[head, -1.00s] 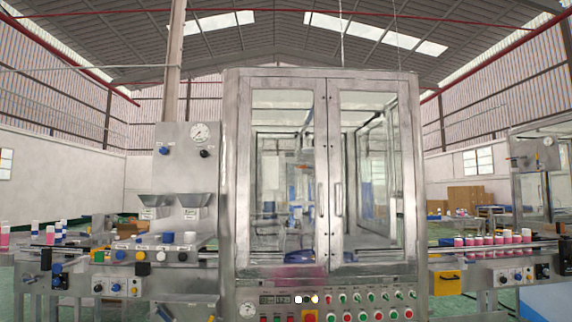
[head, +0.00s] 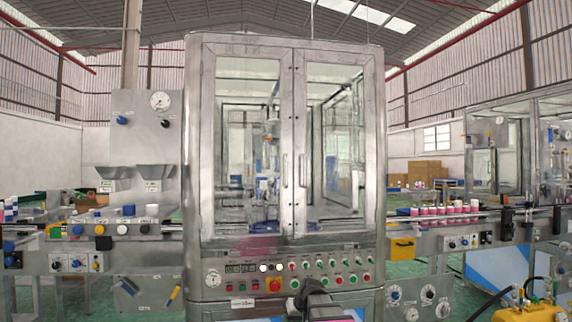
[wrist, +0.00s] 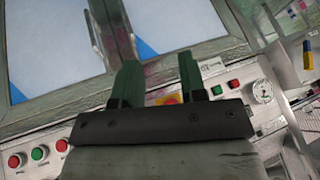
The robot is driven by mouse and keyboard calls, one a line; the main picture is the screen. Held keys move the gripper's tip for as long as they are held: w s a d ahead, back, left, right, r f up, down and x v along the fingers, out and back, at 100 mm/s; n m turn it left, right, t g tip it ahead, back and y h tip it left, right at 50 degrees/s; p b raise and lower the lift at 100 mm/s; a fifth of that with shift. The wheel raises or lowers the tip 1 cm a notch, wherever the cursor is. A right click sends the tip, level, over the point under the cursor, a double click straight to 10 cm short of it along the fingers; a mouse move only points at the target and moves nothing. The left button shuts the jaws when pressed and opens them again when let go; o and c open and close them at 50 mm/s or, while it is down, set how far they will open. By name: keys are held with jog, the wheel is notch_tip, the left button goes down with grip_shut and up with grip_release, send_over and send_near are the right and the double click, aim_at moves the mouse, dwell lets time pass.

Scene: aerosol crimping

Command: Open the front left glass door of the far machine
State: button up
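A steel machine with two tall front glass doors stands ahead in the head view. Its left glass door (head: 247,150) and right glass door (head: 335,150) look shut, meeting at a middle frame. The left door's handle (head: 284,170) is a thin vertical bar beside that frame. My gripper (wrist: 157,75) shows in the wrist view with two green fingers apart and nothing between them.
A conveyor (head: 450,225) with pink cans (head: 443,210) runs out on the right, and another machine (head: 490,150) stands beyond it. A steel station with a gauge (head: 160,100) adjoins on the left. A yellow device (head: 530,312) is at bottom right. Space before the glass doors looks clear.

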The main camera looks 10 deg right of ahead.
jog(key=w+d+r+n+t+y, duration=0.15)
jog(key=w+r, duration=0.25)
jog(key=r, duration=0.4)
jog(key=w+d+r+t+y, duration=0.15)
jog(key=w+r, duration=0.25)
jog(key=r, duration=0.4)
jog(key=n+t+y, duration=0.3)
jog(key=n+t, duration=0.1)
jog(key=t, duration=0.3)
send_near(287, 162)
jog(key=x, duration=1)
jog(key=shift+w, duration=0.35)
jog(key=shift+f, duration=0.1)
grip_shut()
